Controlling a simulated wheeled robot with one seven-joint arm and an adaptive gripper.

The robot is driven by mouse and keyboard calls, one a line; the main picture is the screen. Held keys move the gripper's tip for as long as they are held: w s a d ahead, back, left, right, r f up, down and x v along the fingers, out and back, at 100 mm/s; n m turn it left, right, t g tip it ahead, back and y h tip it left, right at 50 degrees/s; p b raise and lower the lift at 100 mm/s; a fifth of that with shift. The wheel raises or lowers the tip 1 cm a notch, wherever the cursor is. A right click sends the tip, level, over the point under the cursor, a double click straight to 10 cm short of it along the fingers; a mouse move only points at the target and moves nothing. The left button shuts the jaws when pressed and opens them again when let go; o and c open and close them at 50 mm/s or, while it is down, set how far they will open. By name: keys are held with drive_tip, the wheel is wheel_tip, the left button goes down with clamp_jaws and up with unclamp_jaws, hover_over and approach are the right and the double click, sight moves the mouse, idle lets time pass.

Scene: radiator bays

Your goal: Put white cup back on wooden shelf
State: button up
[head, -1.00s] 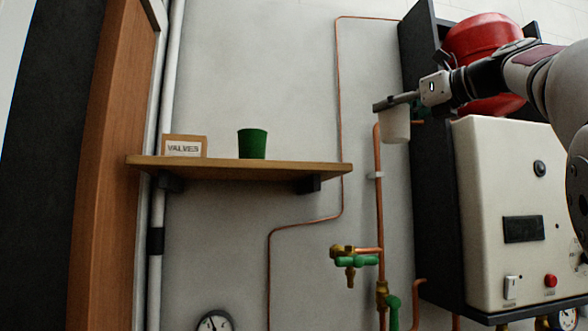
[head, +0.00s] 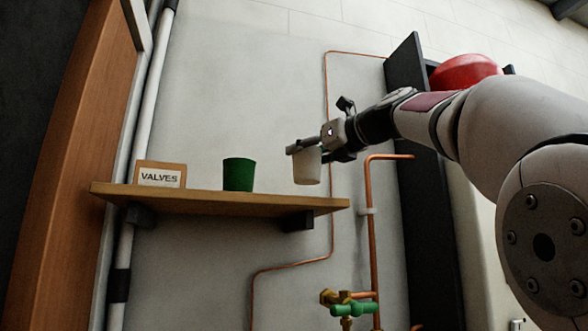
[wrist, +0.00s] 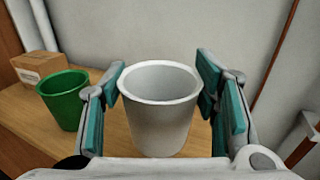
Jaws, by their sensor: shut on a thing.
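The white cup (head: 307,167) is upright in my gripper (head: 303,149), near the right end of the wooden shelf (head: 215,200). In the head view the cup's base shows slightly above the shelf's top line; I cannot tell for sure whether it touches. In the wrist view the white cup (wrist: 159,115) sits between the teal pads of my gripper (wrist: 162,88), with the shelf's wood (wrist: 40,120) behind and to the left. My gripper is shut on the cup.
A green cup (head: 238,174) stands mid-shelf, left of the white cup, and a box marked VALVES (head: 160,174) stands at the left end. Copper pipe (head: 371,230) and a green-handled valve (head: 352,308) are to the right and below. Shelf space between the two cups is clear.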

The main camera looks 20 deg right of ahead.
sight(294, 168)
drive_tip(key=shift+w+a, duration=0.2)
drive_tip(key=shift+a, duration=0.35)
drive_tip(key=shift+w+a, duration=0.15)
drive_tip(key=shift+a, duration=0.35)
drive_tip(key=shift+w+a+f, duration=0.1)
drive_tip(key=shift+w+a, duration=0.05)
drive_tip(key=shift+a, duration=0.45)
drive_tip(key=shift+d+f, duration=0.2)
drive_tip(key=shift+f, duration=1.6)
drive_tip(key=o, duration=1.3)
drive_tip(key=shift+f, duration=0.1)
